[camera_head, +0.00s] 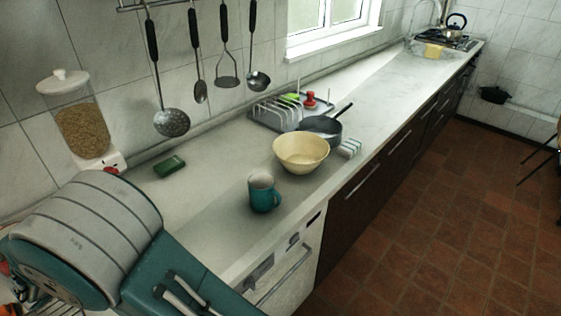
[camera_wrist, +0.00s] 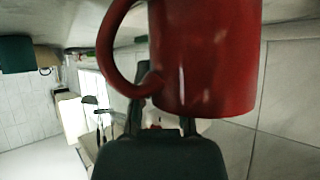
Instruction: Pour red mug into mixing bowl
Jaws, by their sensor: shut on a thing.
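The red mug (camera_wrist: 207,55) fills the upper middle of the wrist view, with its handle to the left. My gripper (camera_wrist: 165,122) is shut on it; the exact contact is partly hidden. The mug's rim and contents are out of sight. In the head view, a cream mixing bowl (camera_head: 300,158) stands upright on the counter, with nothing seen inside. Neither my gripper nor the red mug can be made out in the head view. The wrist view shows a beige shape (camera_wrist: 47,57) at left that looks like the bowl, apart from the mug.
A teal mug (camera_head: 262,195) stands in front of the bowl. A dark pan (camera_head: 322,127) and a dish rack (camera_head: 275,113) are behind it. A green sponge (camera_head: 169,166) and a grain jar (camera_head: 83,130) are at left. The far counter (camera_head: 385,80) is mostly clear.

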